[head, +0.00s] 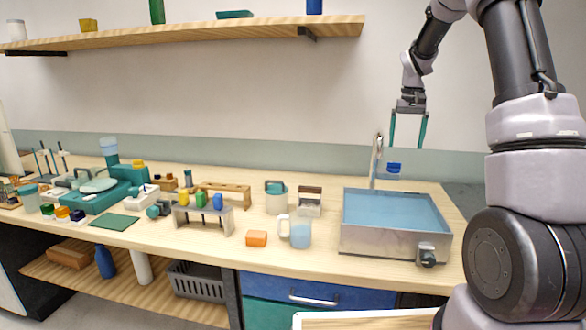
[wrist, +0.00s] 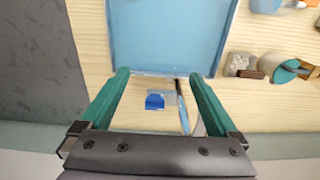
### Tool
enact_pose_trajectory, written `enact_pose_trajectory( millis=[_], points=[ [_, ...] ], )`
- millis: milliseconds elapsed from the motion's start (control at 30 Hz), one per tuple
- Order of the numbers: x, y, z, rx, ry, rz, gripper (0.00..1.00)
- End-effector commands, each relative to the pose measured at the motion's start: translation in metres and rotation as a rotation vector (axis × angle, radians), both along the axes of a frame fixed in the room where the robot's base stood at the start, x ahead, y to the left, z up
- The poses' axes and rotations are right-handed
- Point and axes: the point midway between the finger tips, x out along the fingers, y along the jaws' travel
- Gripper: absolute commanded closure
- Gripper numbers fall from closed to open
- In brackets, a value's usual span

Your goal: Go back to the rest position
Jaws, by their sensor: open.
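My gripper (head: 408,130) hangs from my arm on the right of the head view, high above the back of the bench by the basin. Its two teal fingers are apart with nothing between them. In the wrist view my gripper (wrist: 160,95) shows both fingers spread. A small blue item (wrist: 155,102) shows below and between them, apart from them. The same blue item (head: 394,168) stands behind the basin in the head view.
A metal basin (head: 347,241) with blue inside sits under my gripper, beside a tall tap (head: 376,150). A wall shelf (head: 180,38) runs above. Air around my gripper is clear.

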Motion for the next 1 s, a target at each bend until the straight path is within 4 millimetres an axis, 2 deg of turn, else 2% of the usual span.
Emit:
enact_pose_trajectory(
  millis=[333,567,667,800,1000],
  points=[
    [-0.024,0.013,0.034,0.019,-0.058,-0.014,0.04],
    [-0.06,0.028,0.072,0.044,-0.131,-0.032,0.04],
    [-0.085,0.038,0.093,0.059,-0.18,-0.042,0.04],
    [-0.134,0.055,0.124,0.091,-0.267,-0.061,0.04],
    [-0.21,0.078,0.148,0.14,-0.391,-0.087,0.04]
  ],
)
